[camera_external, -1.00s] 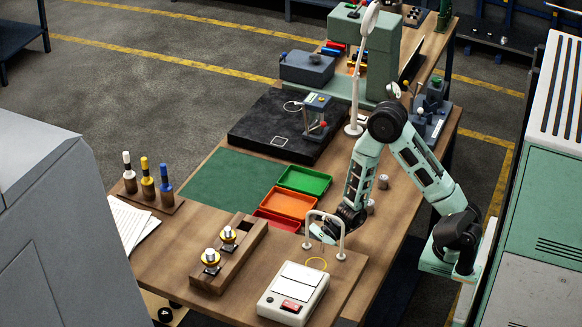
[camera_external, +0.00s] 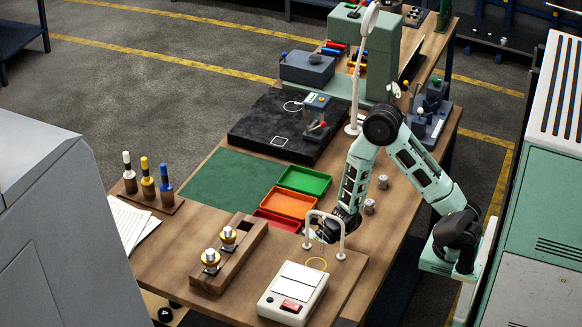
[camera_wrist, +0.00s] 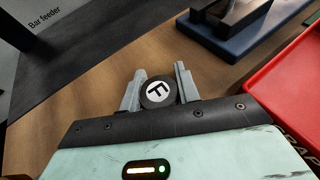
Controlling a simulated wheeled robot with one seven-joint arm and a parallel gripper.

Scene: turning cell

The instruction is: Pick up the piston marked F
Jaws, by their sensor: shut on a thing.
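The piston marked F (camera_wrist: 158,93) is a dark round piece with a white disc and a black letter F on top, seen in the wrist view. My gripper (camera_wrist: 158,78) has its two grey fingers on either side of it and is shut on it. In the external view my gripper (camera_external: 326,233) is low over the bench, beside the white arch, and the piston in it cannot be made out. Two grey cylinders (camera_external: 369,206) (camera_external: 383,181) stand on the bench to the right of my arm; no letters are readable on them.
The white arch (camera_external: 341,230) stands close to my gripper. Red (camera_external: 262,216), orange (camera_external: 290,214) and green (camera_external: 303,180) trays lie behind it. A white box with a red switch (camera_external: 294,290) and a wooden block with two fittings (camera_external: 235,268) are in front.

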